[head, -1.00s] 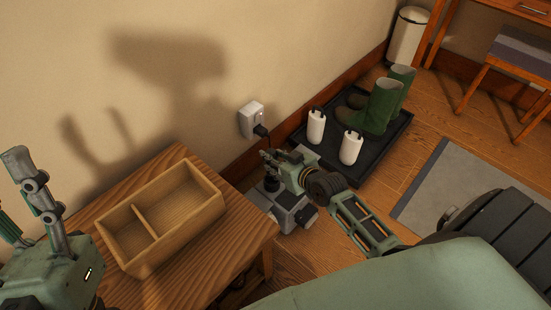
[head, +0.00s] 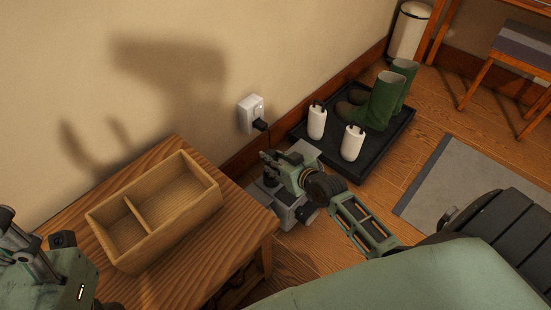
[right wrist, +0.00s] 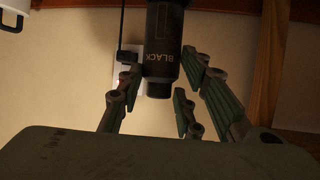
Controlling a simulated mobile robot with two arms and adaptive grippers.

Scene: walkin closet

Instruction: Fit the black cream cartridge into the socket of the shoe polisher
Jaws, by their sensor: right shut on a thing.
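My right gripper (head: 272,163) is low beside the wooden table, over the shoe polisher. It is shut on the black cream cartridge (right wrist: 163,50), a dark cylinder lettered "BLACK" between the fingers in the right wrist view. In the head view the cartridge (head: 270,180) is a small dark shape under the fingertips. The grey shoe polisher (head: 284,214) stands on the floor, partly covered by my gripper and the table. Its socket cannot be made out, nor whether the cartridge touches it. My left gripper (head: 34,228) is at the left edge, partly cut off, with its fingers apart and empty.
A two-compartment wooden box (head: 165,232) sits on the wooden table (head: 235,235). A wall outlet (head: 251,112) with a plug is behind the polisher. A black tray (head: 357,166) holds green boots (head: 384,103) and two white bottles (head: 352,143). A grey mat (head: 470,190) lies right.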

